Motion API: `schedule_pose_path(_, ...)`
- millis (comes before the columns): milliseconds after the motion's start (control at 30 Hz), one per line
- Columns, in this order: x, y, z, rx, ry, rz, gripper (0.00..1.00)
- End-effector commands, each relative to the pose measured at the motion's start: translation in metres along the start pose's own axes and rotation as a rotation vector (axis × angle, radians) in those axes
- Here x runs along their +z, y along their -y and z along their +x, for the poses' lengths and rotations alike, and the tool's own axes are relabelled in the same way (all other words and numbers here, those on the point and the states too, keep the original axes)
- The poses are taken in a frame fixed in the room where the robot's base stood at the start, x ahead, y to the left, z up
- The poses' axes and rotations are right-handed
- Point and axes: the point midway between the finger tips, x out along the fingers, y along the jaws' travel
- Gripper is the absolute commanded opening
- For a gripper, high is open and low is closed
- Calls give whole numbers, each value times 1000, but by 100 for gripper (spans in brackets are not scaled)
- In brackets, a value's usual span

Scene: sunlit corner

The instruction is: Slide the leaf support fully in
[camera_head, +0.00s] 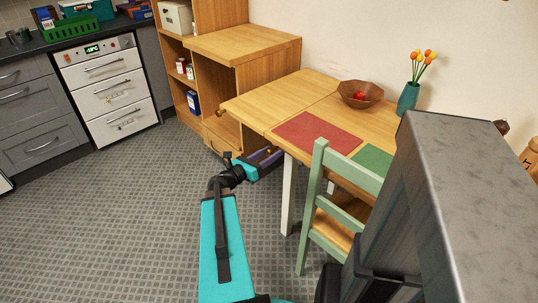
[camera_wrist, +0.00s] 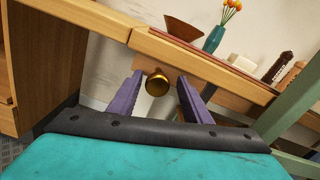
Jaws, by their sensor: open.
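The wooden table (camera_head: 385,118) has a leaf section (camera_head: 262,107) at its left end. In the wrist view a brass knob (camera_wrist: 157,83) sits between my gripper's two purple fingers, on the end of a wooden bar under the tabletop edge that looks like the leaf support (camera_wrist: 192,63). My gripper (camera_wrist: 159,80) is open, with a finger on each side of the knob; I cannot tell whether either touches it. In the head view my gripper (camera_head: 272,156) is low beside the table's front edge. How far the support sticks out is unclear.
A green chair (camera_head: 318,205) stands close right of my gripper. A wooden shelf unit (camera_head: 262,50) is behind the leaf, with a round knob (camera_head: 220,127) near the leaf's left corner. A bowl (camera_head: 360,94) and vase (camera_head: 407,98) stand on the table. Floor at left is clear.

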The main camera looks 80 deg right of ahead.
Motion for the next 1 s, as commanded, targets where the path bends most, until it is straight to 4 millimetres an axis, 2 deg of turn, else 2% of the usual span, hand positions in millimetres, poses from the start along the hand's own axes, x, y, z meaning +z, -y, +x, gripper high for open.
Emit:
schedule_pose_path(167,0,0,-5,2,1,0,44)
schedule_pose_path(367,0,0,-22,3,1,0,44)
schedule_pose_path(1000,2,-1,-105,4,0,-1,44)
